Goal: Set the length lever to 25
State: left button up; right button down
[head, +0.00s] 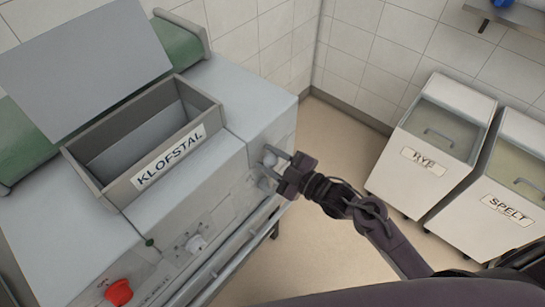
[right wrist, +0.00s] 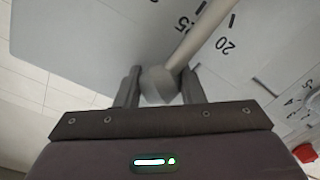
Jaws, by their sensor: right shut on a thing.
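The length lever is a pale rod with a grey knob (right wrist: 158,86) on the front of the grey machine (head: 222,92). In the right wrist view, the knob sits between the two fingers of my right gripper (right wrist: 160,90), which is shut on it. The rod (right wrist: 205,38) runs up and right across a printed scale. The mark 20 (right wrist: 225,45) is just right of the rod; a number ending in 5 (right wrist: 182,22) is left of it, partly hidden. In the head view my right gripper (head: 274,168) is at the machine's right end. My left gripper is not in view.
The machine carries an open hopper labelled KLOFSTAL (head: 170,158), a red knob (head: 118,292) and a small dial (head: 195,243). A rail (head: 225,262) runs along its front. Bins labelled RYE (head: 424,161) and SPELT (head: 507,207) stand at right. Floor between is clear.

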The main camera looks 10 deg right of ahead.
jog(key=c, duration=1)
grip_release()
jog(key=shift+o, duration=0.2)
jog(key=shift+s+d+f, duration=0.1)
jog(key=shift+s+d, duration=0.15)
jog(key=shift+s, duration=0.05)
jog(key=b+v, duration=0.2)
jog(key=v, duration=0.5)
